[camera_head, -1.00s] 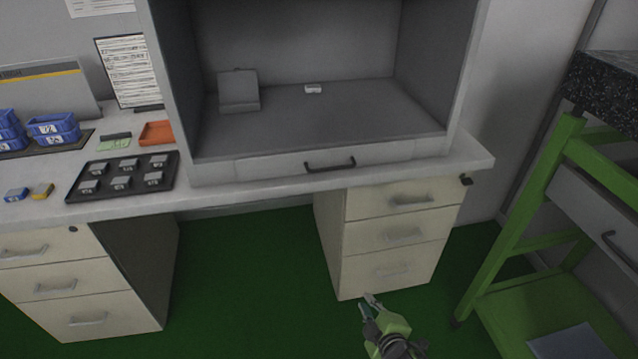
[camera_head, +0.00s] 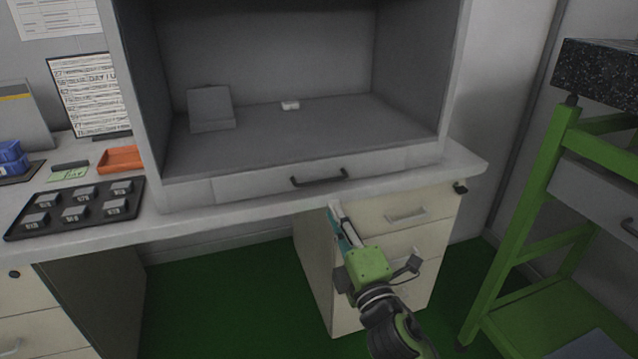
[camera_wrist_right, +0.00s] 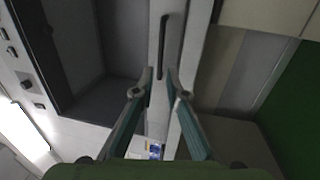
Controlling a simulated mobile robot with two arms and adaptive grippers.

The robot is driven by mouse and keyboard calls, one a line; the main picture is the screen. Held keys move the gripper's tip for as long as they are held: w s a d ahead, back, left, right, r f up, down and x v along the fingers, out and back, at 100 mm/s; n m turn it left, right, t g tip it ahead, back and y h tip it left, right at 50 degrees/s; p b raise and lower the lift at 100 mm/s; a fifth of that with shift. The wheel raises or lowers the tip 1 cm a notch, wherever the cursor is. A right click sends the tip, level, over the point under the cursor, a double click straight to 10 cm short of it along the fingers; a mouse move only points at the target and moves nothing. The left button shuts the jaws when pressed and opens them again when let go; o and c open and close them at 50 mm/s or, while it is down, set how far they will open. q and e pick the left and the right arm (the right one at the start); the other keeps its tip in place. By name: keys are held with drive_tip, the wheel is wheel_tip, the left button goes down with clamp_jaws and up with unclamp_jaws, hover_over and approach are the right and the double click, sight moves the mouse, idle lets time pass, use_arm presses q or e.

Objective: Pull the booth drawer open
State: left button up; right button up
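The booth drawer (camera_head: 270,183) is a shallow grey front along the bottom of the grey booth (camera_head: 455,100), and it looks shut. Its dark bar handle (camera_head: 319,180) is on its front and also shows in the right wrist view (camera_wrist_right: 170,48). My right gripper (camera_head: 334,210) is below the handle, in front of the desk edge, apart from the handle. In the right wrist view its two fingers (camera_wrist_right: 159,80) are spread with nothing between them, and the handle lies beyond the fingertips. My left gripper is not in view.
A cream drawer cabinet (camera_head: 315,265) stands under the desk behind my right gripper. A green-framed stand (camera_head: 520,210) is at the right. A black tray (camera_head: 25,228) with small parts and an orange tray (camera_head: 121,160) are left of the booth.

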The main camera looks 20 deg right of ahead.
sight(320, 182)
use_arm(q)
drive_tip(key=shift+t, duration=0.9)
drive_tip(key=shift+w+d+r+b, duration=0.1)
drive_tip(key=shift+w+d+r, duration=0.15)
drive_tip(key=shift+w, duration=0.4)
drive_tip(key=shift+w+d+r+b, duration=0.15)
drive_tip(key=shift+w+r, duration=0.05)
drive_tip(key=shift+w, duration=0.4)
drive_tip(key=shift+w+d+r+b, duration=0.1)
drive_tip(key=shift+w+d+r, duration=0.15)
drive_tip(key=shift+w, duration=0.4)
use_arm(e)
drive_tip(key=shift+w+a+r, duration=0.1)
drive_tip(key=shift+w+r, duration=0.2)
drive_tip(key=shift+w, duration=1.45)
drive_tip(key=shift+w+a+r, duration=0.1)
drive_tip(key=shift+w+r, duration=0.25)
drive_tip(key=shift+w, duration=1.35)
drive_tip(key=shift+w+r, duration=0.3)
drive_tip(key=shift+w, duration=1.45)
clamp_jaws()
